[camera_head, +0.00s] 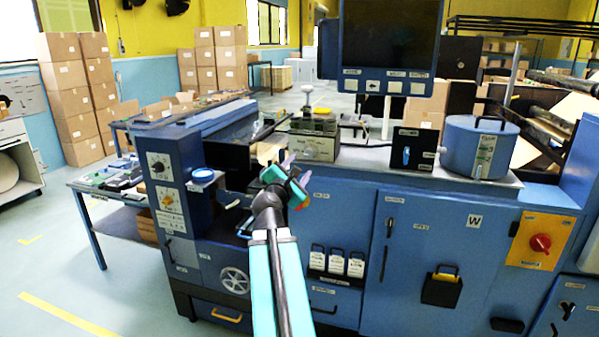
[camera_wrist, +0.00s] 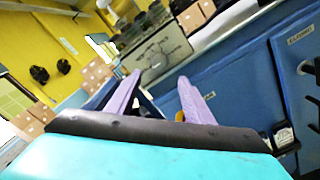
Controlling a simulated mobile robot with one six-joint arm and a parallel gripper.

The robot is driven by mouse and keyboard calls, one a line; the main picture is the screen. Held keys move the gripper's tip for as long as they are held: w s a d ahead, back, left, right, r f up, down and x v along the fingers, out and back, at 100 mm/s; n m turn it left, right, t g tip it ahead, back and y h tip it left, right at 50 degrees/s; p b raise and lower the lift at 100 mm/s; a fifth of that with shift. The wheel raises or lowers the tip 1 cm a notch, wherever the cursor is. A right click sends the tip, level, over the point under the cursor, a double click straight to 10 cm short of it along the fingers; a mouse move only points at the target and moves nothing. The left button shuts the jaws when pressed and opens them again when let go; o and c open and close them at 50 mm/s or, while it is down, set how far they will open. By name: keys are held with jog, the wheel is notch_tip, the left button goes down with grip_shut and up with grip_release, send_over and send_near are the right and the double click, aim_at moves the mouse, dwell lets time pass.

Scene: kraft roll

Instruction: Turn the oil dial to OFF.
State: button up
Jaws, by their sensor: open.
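I cannot read which dial is the oil dial. In the head view a blue control box at the left carries a dark dial with a pale scale (camera_head: 159,167) and, below it, an orange-plated dial (camera_head: 169,201). A grey box with a dial face (camera_head: 316,147) stands on the counter behind my gripper. A similar grey box with a round scale (camera_wrist: 160,54) shows ahead of my gripper in the wrist view. My gripper (camera_head: 297,178) is open and empty in front of the blue machine. Its two purple fingers are spread in the wrist view (camera_wrist: 159,82), apart from the box.
A red knob (camera_head: 541,243) sits on a yellow plate at the right. A blue canister (camera_head: 478,147) and a black switch box (camera_head: 414,148) stand on the counter. A monitor (camera_head: 388,35) rises behind it. Open floor (camera_head: 60,270) lies at the left.

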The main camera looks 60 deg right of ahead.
jog(key=shift+s+a+f+b, duration=0.1)
jog(key=shift+a+f+b, duration=0.1)
jog(key=shift+b, duration=0.4)
jog(key=a+b, duration=0.1)
jog(key=b, duration=0.2)
jog(key=shift+s+a+r, duration=0.1)
jog(key=shift+s+a, duration=0.05)
jog(key=shift+a, duration=0.05)
jog(key=shift+a+b, duration=0.15)
jog(key=shift+b, duration=0.35)
jog(key=shift+r, duration=0.1)
